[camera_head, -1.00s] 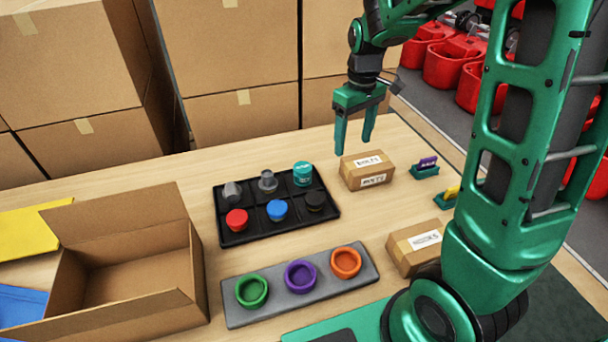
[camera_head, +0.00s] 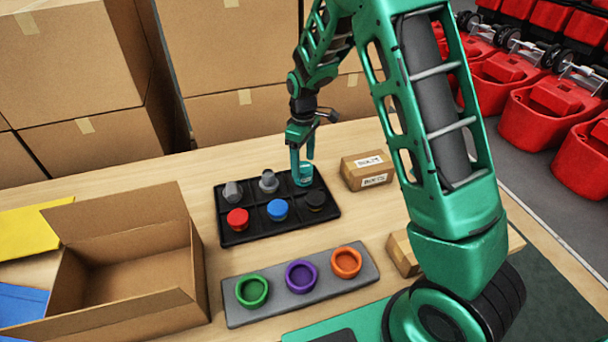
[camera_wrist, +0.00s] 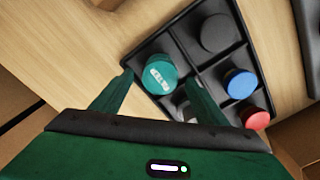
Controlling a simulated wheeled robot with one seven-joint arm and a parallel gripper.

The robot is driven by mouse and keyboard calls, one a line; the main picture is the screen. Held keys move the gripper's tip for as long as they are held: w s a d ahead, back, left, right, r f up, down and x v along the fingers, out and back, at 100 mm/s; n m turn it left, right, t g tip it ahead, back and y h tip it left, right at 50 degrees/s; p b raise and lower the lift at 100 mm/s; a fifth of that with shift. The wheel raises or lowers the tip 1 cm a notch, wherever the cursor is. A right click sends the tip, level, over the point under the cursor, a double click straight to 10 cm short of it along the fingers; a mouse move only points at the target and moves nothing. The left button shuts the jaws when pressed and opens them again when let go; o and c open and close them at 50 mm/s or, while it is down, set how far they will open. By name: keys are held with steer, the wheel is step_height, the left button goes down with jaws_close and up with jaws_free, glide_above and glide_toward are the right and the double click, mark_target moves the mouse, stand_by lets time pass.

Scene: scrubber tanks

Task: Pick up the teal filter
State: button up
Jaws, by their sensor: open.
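The teal filter (camera_head: 304,174) stands in the back right compartment of a black tray (camera_head: 238,237). In the wrist view the teal filter (camera_wrist: 160,74) shows its round top with a white label, between and just beyond my two fingertips. My gripper (camera_head: 302,170) is open and lowered over the filter, with one finger to each side of it. The gripper also shows in the wrist view (camera_wrist: 158,80). I cannot tell whether the fingers touch the filter.
The tray also holds two grey parts, a red filter (camera_head: 238,219), a blue filter (camera_head: 277,209) and a black one (camera_head: 315,200). A small carton (camera_head: 367,170) stands close right of the tray. An open cardboard box (camera_head: 130,265) is at the left.

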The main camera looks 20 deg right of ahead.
mark_target(303, 166)
steer(key=shift+f, duration=2.65)
steer(key=shift+c, duration=0.3)
steer(key=c, duration=1.1)
steer(key=shift+r, duration=0.1)
